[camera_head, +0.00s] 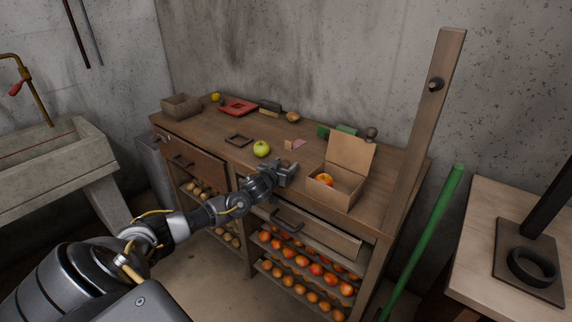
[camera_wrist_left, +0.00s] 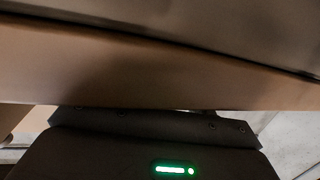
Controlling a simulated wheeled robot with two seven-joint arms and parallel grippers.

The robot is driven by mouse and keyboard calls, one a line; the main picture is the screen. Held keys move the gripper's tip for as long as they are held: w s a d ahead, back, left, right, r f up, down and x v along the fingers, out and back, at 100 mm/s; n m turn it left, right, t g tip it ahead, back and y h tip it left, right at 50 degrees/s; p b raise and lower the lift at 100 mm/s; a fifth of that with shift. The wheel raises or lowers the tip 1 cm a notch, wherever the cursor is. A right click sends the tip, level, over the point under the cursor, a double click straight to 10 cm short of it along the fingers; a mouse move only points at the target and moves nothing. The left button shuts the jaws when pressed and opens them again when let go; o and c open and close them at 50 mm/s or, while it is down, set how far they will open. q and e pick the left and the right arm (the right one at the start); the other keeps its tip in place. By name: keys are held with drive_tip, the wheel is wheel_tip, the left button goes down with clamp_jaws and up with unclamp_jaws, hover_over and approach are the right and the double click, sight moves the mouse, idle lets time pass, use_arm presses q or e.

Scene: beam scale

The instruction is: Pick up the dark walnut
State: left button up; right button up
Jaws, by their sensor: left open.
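A small dark brown round object (camera_head: 371,134) sits at the back right of the wooden bench, beside a green block; it may be the dark walnut, but it is too small to be sure. My left gripper (camera_head: 287,171) is open at the bench's front edge, left of an open cardboard box and well short of the round object. The left wrist view is filled by a close brown surface above my dark gripper body (camera_wrist_left: 160,150); no walnut shows there. My right gripper is out of view.
The open cardboard box (camera_head: 340,186) with an orange-red fruit (camera_head: 325,179) stands between my gripper and the back right. A green apple (camera_head: 261,148), small dark frame (camera_head: 238,139), green block (camera_head: 338,131) and brown lump (camera_head: 293,117) lie on the bench (camera_head: 205,129). A wooden post (camera_head: 425,120) rises at right.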

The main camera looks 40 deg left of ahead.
use_arm(q)
drive_tip(key=shift+w+a, duration=0.2)
drive_tip(key=shift+w, duration=0.35)
drive_tip(key=shift+c, duration=0.4)
drive_tip(key=c, duration=0.9)
